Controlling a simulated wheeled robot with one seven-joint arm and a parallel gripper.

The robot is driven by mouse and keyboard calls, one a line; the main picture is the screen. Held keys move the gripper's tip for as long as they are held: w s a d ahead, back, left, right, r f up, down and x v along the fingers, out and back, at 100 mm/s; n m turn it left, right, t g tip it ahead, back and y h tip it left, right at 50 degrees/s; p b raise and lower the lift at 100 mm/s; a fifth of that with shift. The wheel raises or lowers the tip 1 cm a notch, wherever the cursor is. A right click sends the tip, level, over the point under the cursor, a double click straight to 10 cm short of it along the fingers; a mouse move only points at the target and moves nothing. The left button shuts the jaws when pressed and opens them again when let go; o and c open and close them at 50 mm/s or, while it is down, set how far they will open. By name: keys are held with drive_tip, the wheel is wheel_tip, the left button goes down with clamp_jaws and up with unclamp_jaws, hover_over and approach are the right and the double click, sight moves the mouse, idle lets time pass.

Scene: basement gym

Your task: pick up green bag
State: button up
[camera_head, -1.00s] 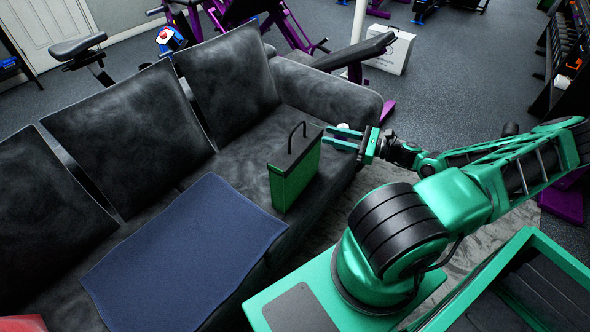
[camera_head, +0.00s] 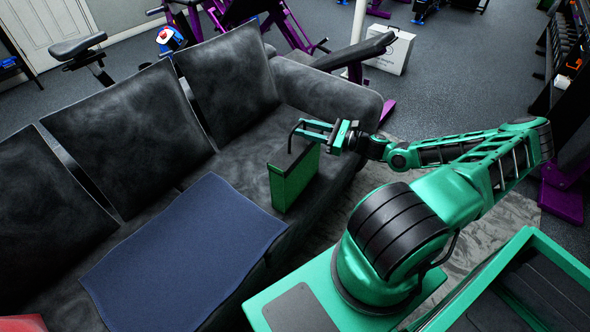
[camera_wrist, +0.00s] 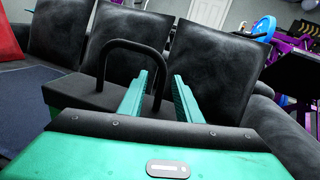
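The green bag (camera_head: 294,184) stands upright on the sofa seat, right of the blue mat. It has a black top and a black looped handle, and its lower front edge is near the seat's front. My gripper (camera_head: 308,131) is level with the handle, just above the bag's top. In the wrist view the handle (camera_wrist: 130,43) rises ahead, and its right leg appears between my two open fingers (camera_wrist: 164,85). The fingers are apart, and I cannot tell whether either touches the handle. The bag's lower part is hidden in the wrist view.
The black sofa (camera_head: 120,130) has upright back cushions behind the bag and an armrest (camera_head: 335,100) to its right. A blue mat (camera_head: 185,255) lies over the seat on the left. A white box (camera_head: 392,50) stands on the floor behind.

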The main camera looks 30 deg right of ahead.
drive_tip(key=shift+w+a, duration=0.1)
drive_tip(key=shift+w, duration=0.05)
drive_tip(key=shift+c, duration=0.3)
clamp_jaws()
idle(1.1)
